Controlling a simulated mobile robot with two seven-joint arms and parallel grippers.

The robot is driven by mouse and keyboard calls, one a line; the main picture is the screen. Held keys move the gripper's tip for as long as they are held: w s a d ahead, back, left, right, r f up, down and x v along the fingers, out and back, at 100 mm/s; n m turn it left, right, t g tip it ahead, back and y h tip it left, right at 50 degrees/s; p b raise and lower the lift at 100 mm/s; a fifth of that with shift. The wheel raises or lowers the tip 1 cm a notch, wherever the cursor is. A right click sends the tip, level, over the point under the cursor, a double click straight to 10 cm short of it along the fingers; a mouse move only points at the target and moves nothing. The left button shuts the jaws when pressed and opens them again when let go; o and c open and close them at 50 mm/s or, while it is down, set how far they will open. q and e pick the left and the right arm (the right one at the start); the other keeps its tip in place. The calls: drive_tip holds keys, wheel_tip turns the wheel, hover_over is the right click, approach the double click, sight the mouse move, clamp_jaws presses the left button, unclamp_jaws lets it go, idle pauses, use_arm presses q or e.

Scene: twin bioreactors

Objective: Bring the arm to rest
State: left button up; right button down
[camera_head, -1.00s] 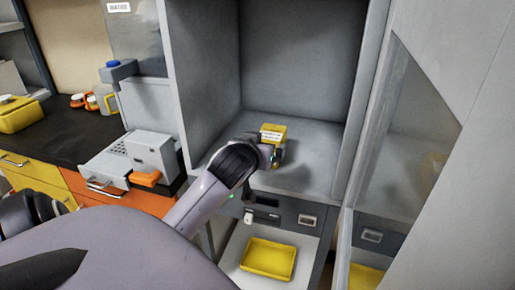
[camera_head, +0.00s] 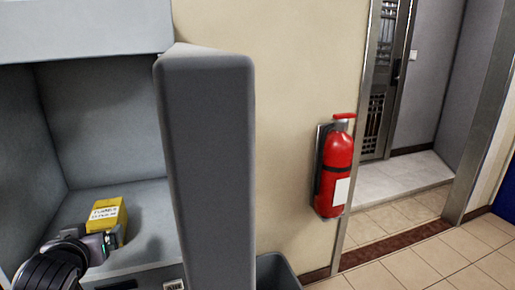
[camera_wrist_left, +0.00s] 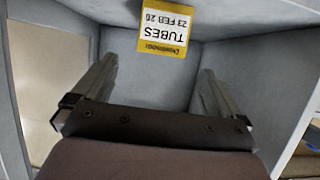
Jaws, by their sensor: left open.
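My left gripper (camera_head: 112,241) is at the lower left of the head view, inside the grey cabinet. It is just in front of a yellow box (camera_head: 120,206) with a white label that stands on the cabinet floor. In the left wrist view my left gripper (camera_wrist_left: 158,72) has its two fingers spread with nothing between them. The yellow box (camera_wrist_left: 165,32) is beyond the fingertips there, and its label reads "TUBES 23 FEB 26". Most of my left arm is outside the head view. My right gripper is not in view.
The cabinet's thick grey side wall (camera_head: 208,170) stands right of the gripper. A red fire extinguisher (camera_head: 335,172) hangs on the beige wall (camera_head: 290,80). A grey bin (camera_head: 277,272) stands below. An open doorway and tiled floor (camera_head: 415,265) are at the right.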

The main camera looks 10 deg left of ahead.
use_arm(q)
drive_tip(key=shift+m+g+h, duration=0.9)
drive_tip(key=s+d+f, duration=0.1)
drive_tip(key=f, duration=0.1)
drive_tip(key=s+d+f, duration=0.1)
drive_tip(key=f, duration=0.1)
drive_tip(key=s+d+f, duration=0.1)
drive_tip(key=d+f, duration=0.1)
drive_tip(key=shift+s+f, duration=0.2)
drive_tip(key=s+d+f+m+g+h, duration=0.3)
drive_tip(key=s+d+f, duration=0.35)
drive_tip(key=s, duration=0.35)
drive_tip(key=s+d+f+m+g+h, duration=0.2)
drive_tip(key=s+d+f+m+g, duration=0.1)
drive_tip(key=s+d+f, duration=0.45)
drive_tip(key=w+d+f+t+h, duration=0.1)
drive_tip(key=w+d+f+t, duration=0.1)
drive_tip(key=w+f+t, duration=0.3)
drive_tip(key=shift+d+f+t+h, duration=0.4)
drive_tip(key=shift+f+t, duration=0.4)
drive_tip(key=shift+f, duration=0.55)
